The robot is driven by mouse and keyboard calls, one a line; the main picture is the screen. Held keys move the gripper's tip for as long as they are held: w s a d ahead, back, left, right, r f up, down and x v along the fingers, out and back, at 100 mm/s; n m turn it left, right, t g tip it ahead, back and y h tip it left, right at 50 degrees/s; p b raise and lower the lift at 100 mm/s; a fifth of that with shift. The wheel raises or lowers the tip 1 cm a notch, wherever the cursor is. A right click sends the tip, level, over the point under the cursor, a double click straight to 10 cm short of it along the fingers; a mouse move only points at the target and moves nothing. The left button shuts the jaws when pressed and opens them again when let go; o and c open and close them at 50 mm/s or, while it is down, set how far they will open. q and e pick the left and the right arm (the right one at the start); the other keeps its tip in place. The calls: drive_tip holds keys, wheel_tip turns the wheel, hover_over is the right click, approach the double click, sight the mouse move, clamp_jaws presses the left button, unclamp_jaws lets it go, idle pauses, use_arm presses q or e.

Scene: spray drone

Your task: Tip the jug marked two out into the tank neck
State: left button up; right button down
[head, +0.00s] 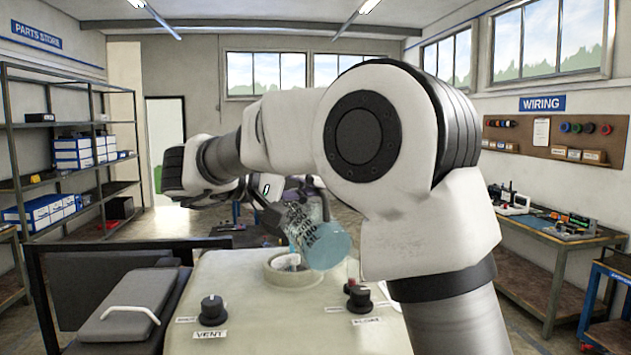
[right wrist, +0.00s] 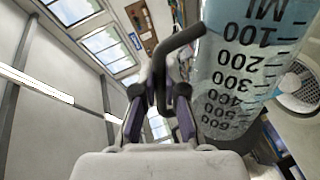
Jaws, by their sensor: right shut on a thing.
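My right gripper (head: 285,195) is shut on the dark handle (right wrist: 160,75) of a clear jug (head: 308,222). The fingers also show in the right wrist view (right wrist: 160,118). The jug is held strongly tilted, with pale blue liquid inside and black millilitre marks; the marks also show close up in the right wrist view (right wrist: 240,75). No number two shows on it. The round white tank neck (head: 283,277) is on the tank top, partly behind the jug; it also shows in the right wrist view (right wrist: 303,92). I cannot tell whether liquid flows. My left gripper is not in view.
The pale tank (head: 250,315) has a black vent knob (head: 212,310) at left and a knob with a red part (head: 358,295) at right. My right arm hides much of the middle.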

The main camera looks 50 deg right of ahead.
sight(307, 203)
drive_tip(key=shift+w+d+p, duration=0.1)
drive_tip(key=shift+w+p, duration=0.2)
drive_tip(key=shift+w+d+f+n, duration=0.1)
drive_tip(key=shift+w+f+n, duration=0.1)
drive_tip(key=shift+f+n, duration=0.15)
drive_tip(key=shift+w+d+f+n+g, duration=0.2)
drive_tip(key=shift+w+f+n, duration=0.05)
drive_tip(key=shift+w+n, duration=0.25)
drive_tip(key=shift+w+d+f+n+g, duration=0.15)
drive_tip(key=shift+w+f+n+g, duration=0.05)
drive_tip(key=shift+w+n, duration=0.2)
drive_tip(key=shift+w+d+r+n, duration=0.25)
drive_tip(key=shift+w+n, duration=0.1)
drive_tip(key=shift+w, duration=0.1)
drive_tip(key=shift+w+d+r+n, duration=0.1)
drive_tip(key=shift+w+r+n, duration=0.15)
drive_tip(key=shift+w, duration=0.2)
idle(1.3)
